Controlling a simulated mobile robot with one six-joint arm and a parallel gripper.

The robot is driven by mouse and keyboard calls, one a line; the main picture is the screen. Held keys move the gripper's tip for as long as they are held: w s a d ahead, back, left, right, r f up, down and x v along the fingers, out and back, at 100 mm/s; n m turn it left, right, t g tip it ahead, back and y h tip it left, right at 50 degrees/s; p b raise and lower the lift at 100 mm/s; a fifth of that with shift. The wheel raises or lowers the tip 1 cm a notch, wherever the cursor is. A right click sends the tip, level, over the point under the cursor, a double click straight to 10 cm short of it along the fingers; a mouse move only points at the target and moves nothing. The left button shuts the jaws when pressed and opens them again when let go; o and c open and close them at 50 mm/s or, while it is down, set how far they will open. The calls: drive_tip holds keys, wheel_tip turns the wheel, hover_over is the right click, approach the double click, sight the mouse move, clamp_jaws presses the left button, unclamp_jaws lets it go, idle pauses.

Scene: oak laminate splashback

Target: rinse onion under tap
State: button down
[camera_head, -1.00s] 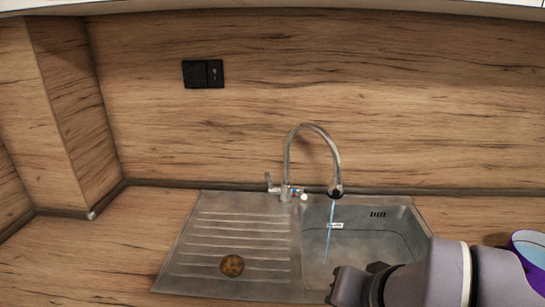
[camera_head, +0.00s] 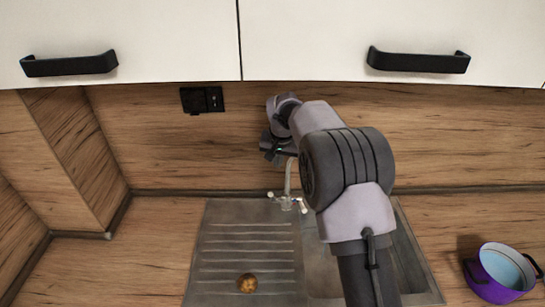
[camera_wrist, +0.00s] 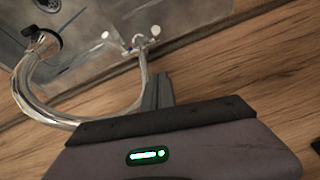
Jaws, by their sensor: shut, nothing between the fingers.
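The onion (camera_head: 247,283), small, round and brown, lies on the ribbed drainboard (camera_head: 222,248) left of the basin, apart from my gripper. The chrome tap (camera_head: 288,180) stands at the back of the sink, its spout mostly hidden behind my arm in the head view. The wrist view shows its curved spout (camera_wrist: 24,88) with a dark nozzle and two small handles at the base. My gripper (camera_head: 266,146) is up by the splashback, above the tap base, shut and empty. Its fingers (camera_wrist: 158,88) show close beside the tap in the wrist view. Whether water runs now, I cannot tell.
My arm covers much of the basin (camera_head: 412,262). White wall cabinets with black handles (camera_head: 420,60) hang above. A black socket (camera_head: 202,99) is on the splashback. A purple pot (camera_head: 483,285) stands on the worktop at right. The worktop at left is clear.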

drive_tip(key=shift+w+a+f+b, duration=0.15)
drive_tip(key=shift+a+f, duration=0.1)
drive_tip(key=shift+f, duration=1.85)
drive_tip(key=shift+w+a+f+b, duration=0.15)
drive_tip(key=shift+a+f, duration=0.1)
drive_tip(key=shift+f, duration=1.85)
drive_tip(key=shift+w+a+f+b, duration=0.15)
drive_tip(key=shift+a+f, duration=0.1)
drive_tip(key=shift+f, duration=1.85)
